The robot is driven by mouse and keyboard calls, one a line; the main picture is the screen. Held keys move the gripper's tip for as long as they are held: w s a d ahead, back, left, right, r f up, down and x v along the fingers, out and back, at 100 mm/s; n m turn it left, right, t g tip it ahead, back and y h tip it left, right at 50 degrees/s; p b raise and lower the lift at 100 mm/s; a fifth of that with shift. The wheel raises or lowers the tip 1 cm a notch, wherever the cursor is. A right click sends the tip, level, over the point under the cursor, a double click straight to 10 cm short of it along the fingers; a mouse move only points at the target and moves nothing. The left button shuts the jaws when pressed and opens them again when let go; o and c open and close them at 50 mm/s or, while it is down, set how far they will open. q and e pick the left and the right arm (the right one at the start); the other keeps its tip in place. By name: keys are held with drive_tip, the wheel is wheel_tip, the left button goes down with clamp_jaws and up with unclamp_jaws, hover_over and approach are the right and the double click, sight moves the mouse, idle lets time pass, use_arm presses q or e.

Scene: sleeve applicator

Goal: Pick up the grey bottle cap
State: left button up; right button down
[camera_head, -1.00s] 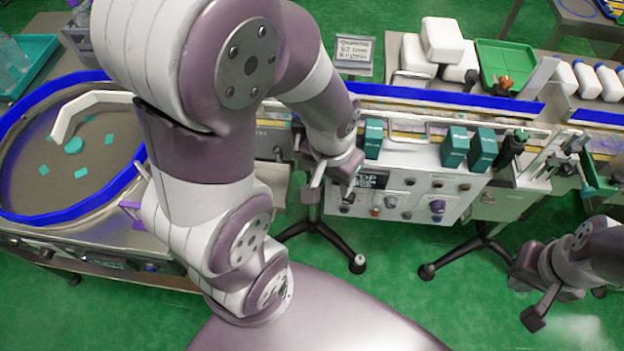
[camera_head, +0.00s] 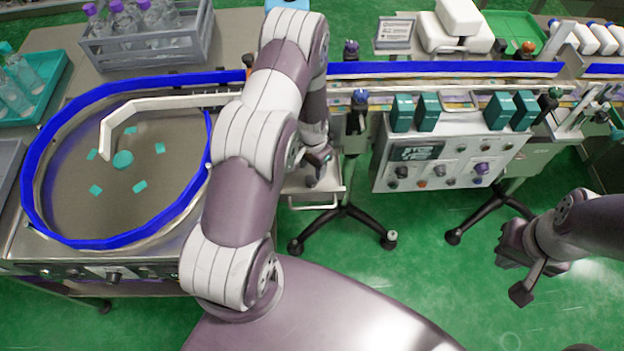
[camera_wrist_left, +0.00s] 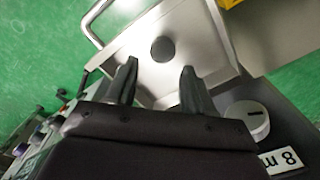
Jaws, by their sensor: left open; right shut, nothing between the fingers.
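A dark grey round cap (camera_wrist_left: 163,49) lies on a flat metal tray (camera_wrist_left: 205,40) in the left wrist view. My left gripper (camera_wrist_left: 160,70) is open, its two dark fingers apart and pointing toward the cap. The cap appears between and just past the fingertips, with nothing held. In the head view my left gripper (camera_head: 318,170) is above the small metal tray (camera_head: 328,199) beside the control box; I cannot make out the cap there. My right gripper (camera_head: 521,291) is shut and empty at the lower right, far from the tray.
A silver knob (camera_wrist_left: 247,118) beside a label is right of the fingers in the wrist view. The tray has a raised handle (camera_wrist_left: 97,18). The control box (camera_head: 450,160) stands right of my left gripper. A blue-rimmed round table (camera_head: 75,215) is at the left.

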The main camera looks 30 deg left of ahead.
sight(311, 179)
use_arm(q)
drive_tip(key=f, duration=0.5)
drive_tip(key=shift+s+a+f+p, duration=0.1)
drive_tip(key=shift+a+f+p, duration=0.05)
drive_tip(key=shift+a+p, duration=0.2)
drive_tip(key=shift+d+f, duration=0.15)
drive_tip(key=shift+f, duration=0.25)
drive_tip(key=c, duration=0.8)
drive_tip(key=shift+c, duration=0.3)
